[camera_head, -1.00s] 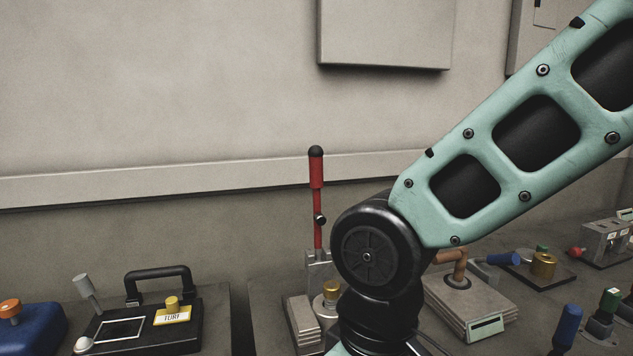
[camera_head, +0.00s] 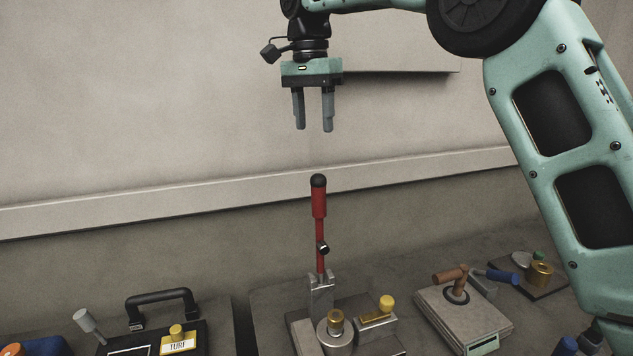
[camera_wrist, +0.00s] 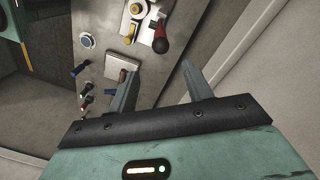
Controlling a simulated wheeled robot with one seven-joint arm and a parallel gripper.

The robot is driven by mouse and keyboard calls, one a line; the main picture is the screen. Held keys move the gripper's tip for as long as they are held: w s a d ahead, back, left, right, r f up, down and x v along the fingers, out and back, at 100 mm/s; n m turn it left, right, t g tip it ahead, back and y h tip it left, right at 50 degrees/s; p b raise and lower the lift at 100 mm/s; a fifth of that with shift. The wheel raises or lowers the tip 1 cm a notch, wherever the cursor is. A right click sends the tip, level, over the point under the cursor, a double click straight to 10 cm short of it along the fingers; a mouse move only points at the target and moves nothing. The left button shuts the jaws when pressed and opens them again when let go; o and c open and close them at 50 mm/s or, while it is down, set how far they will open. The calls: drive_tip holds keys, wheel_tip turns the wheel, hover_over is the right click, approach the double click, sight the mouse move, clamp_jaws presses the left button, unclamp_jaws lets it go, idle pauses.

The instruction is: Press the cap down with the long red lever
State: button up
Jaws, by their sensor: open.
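The long red lever (camera_head: 320,225) stands upright on a grey metal fixture in the head view, with a black knob on top. In the wrist view the lever (camera_wrist: 160,34) shows near the top, seen from above. A brass-topped round piece (camera_head: 336,322), perhaps the cap, sits in front of the lever's foot. My gripper (camera_head: 313,128) is open and empty, pointing down above the lever's knob with a clear gap. Its two fingers also show in the wrist view (camera_wrist: 160,80).
A yellow knob (camera_head: 386,302) is on the same fixture. A black case with a handle (camera_head: 162,296) lies to the left. A grey box with a brown handle (camera_head: 462,312) lies to the right. The wall stands close behind.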

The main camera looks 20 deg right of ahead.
sight(319, 197)
drive_tip(key=f, duration=0.5)
drive_tip(key=f+p, duration=0.1)
drive_tip(key=f, duration=0.5)
drive_tip(key=d+f+p, duration=0.1)
drive_tip(key=f, duration=0.5)
drive_tip(key=shift+s, duration=0.4)
clamp_jaws()
